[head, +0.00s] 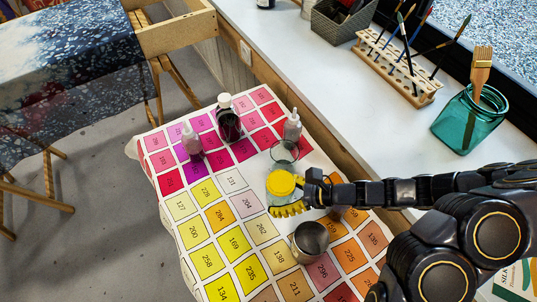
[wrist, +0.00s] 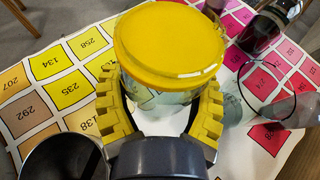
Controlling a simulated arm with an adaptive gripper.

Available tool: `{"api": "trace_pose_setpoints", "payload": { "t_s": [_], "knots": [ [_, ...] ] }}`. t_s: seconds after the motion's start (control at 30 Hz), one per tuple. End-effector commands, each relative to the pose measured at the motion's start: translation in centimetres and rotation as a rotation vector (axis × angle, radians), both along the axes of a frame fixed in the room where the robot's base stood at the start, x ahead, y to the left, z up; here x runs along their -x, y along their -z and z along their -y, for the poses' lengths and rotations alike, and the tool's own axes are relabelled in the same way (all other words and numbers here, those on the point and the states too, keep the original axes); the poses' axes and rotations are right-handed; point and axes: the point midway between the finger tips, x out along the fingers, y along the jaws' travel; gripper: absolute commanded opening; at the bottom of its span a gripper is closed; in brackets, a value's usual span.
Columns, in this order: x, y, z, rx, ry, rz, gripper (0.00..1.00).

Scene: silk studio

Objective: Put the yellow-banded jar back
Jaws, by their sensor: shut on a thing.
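The jar (head: 281,184) with a broad yellow top and a clear, pale body is over the colour-chart cloth, near the middle of the head view. It also fills the top middle of the wrist view (wrist: 170,42) and looks roughly upright. My gripper (head: 287,208) has yellow ridged fingers, one on each side of the jar's body, and is shut on it. In the wrist view the fingers (wrist: 160,92) reach around the glass below the yellow top. Whether the jar's base touches the cloth is hidden.
An empty clear glass (head: 284,152) stands just behind the jar. A metal cup (head: 309,241) is close in front. A dark bottle (head: 228,122), a pinkish bottle (head: 191,140) and a grey bottle (head: 292,127) stand farther back. The cloth's left front (head: 208,262) is clear.

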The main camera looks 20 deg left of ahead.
Motion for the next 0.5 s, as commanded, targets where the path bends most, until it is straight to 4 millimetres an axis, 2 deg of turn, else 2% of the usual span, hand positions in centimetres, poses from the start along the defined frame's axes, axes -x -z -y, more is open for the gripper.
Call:
{"api": "trace_pose_setpoints", "payload": {
  "t_s": [0.17, 0.27, 0.37, 0.5],
  "knots": [
    [0.0, -0.1, -0.2, -0.001, -0.001, 0.0, 0.31],
    [-0.2, -0.4, -1.1, -0.002, 0.004, -0.001, 0.31],
    [-0.7, -0.9, -2.8, -0.001, 0.015, -0.002, 0.31],
    [-1.5, -1.7, -6.4, -0.001, 0.046, -0.002, 0.31]
  ]
}}
